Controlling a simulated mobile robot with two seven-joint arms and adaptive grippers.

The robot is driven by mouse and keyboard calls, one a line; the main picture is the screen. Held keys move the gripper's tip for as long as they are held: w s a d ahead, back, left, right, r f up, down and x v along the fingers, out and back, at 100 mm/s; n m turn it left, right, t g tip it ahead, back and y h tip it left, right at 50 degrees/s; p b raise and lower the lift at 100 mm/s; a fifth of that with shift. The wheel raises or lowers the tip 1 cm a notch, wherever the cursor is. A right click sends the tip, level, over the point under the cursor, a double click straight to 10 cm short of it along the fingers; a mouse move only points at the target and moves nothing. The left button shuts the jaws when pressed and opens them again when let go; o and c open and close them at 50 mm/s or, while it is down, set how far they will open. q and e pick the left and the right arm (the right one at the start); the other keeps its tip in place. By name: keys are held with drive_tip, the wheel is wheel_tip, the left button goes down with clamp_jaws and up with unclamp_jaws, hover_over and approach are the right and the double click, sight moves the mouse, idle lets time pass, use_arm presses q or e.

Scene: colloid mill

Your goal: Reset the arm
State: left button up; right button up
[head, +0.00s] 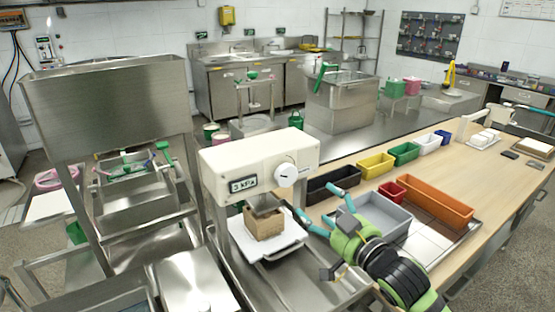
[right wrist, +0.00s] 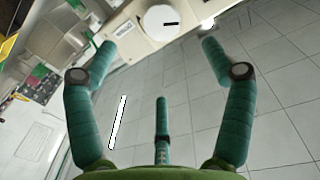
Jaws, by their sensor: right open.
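My right gripper (head: 318,203) is open, with its teal fingers spread and nothing between them. It is at the right side of the white press-like machine (head: 258,160), which has a "3 KPA" display and a round dial. In the right wrist view my right gripper (right wrist: 157,48) shows its fingers apart, with the machine's dial (right wrist: 161,22) beyond them. My left gripper is not in view.
A grey tray (head: 372,207) is beside my right arm. Black, yellow, green, white, blue, red and orange bins (head: 438,200) stand along the wooden table (head: 490,195). A steel hopper (head: 105,105) rises at the left. Sinks and a shelf line the back wall.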

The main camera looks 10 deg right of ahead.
drive_tip(key=s+f+m+g+h, duration=0.1)
drive_tip(key=s+f+g+h, duration=0.15)
drive_tip(key=s+f, duration=0.55)
drive_tip(key=s+f+g+h, duration=0.2)
drive_tip(key=s+f+g, duration=0.25)
drive_tip(key=f, duration=0.65)
drive_tip(key=s+f+g+h, duration=0.1)
drive_tip(key=s+f+g, duration=0.25)
drive_tip(key=s, duration=0.55)
drive_tip(key=s+f+g+h, duration=0.1)
drive_tip(key=s+f+g, duration=0.3)
drive_tip(key=s, duration=0.5)
wheel_tip(320, 180, down, 23)
drive_tip(key=s, duration=0.2)
drive_tip(key=s+d+f, duration=0.1)
drive_tip(key=s+f, duration=0.6)
drive_tip(key=s, duration=0.1)
drive_tip(key=s+d+f+g, duration=0.1)
drive_tip(key=s+d+f, duration=0.1)
drive_tip(key=s+f, duration=0.6)
drive_tip(key=shift+d+f, duration=0.2)
drive_tip(key=shift+d, duration=0.1)
drive_tip(key=shift+g, duration=0.25)
drive_tip(key=shift+w, duration=0.1)
